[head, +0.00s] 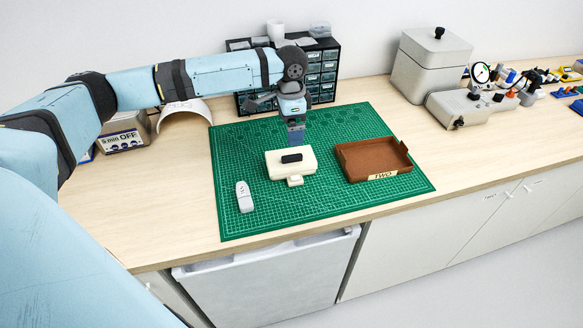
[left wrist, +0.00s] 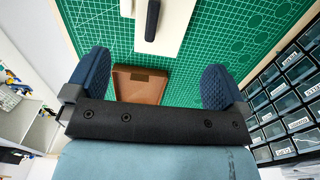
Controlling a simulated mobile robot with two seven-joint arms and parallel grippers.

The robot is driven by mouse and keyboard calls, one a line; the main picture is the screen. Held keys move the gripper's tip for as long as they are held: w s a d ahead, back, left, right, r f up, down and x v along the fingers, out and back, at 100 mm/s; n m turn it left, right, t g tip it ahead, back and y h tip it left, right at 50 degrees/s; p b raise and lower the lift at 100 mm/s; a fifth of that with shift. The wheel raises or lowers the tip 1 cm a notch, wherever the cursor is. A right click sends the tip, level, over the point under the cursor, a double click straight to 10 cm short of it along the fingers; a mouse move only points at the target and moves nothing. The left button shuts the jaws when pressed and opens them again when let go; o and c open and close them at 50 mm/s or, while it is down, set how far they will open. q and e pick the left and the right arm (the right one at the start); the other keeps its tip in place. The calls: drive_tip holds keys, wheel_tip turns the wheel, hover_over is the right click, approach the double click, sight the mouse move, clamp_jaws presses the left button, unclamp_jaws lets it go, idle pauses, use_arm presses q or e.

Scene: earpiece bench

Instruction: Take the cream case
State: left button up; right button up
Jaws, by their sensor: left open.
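The cream case (head: 287,171) lies on the green cutting mat, with a dark oblong piece (head: 291,158) on its top and a small cream tab at its front edge. My left gripper (head: 296,138) points down just behind the case in the head view. In the left wrist view its two blue fingers (left wrist: 157,65) are spread wide with nothing between them. The case (left wrist: 178,22) shows there at the top edge, partly cut off, beyond the fingertips. Whether a finger touches the case cannot be told. My right gripper is in neither view.
A brown tray (head: 345,172) with a "TWO" label stands on the mat (head: 330,204) to the right of the case. A pale grey handheld item (head: 244,197) lies to the left. Drawer units (head: 328,75) stand behind; a grey lidded box (head: 430,65) stands at back right.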

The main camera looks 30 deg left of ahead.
sight(291, 155)
use_arm(q)
wheel_tip(291, 155, down, 6)
drive_tip(key=shift+f, duration=0.1)
drive_tip(key=f, duration=0.5)
drive_tip(key=shift+w+a+f+p, duration=0.1)
drive_tip(key=shift+w+p, duration=0.1)
drive_tip(key=shift+p, duration=0.2)
drive_tip(key=c, duration=1)
drive_tip(key=shift+o, duration=0.2)
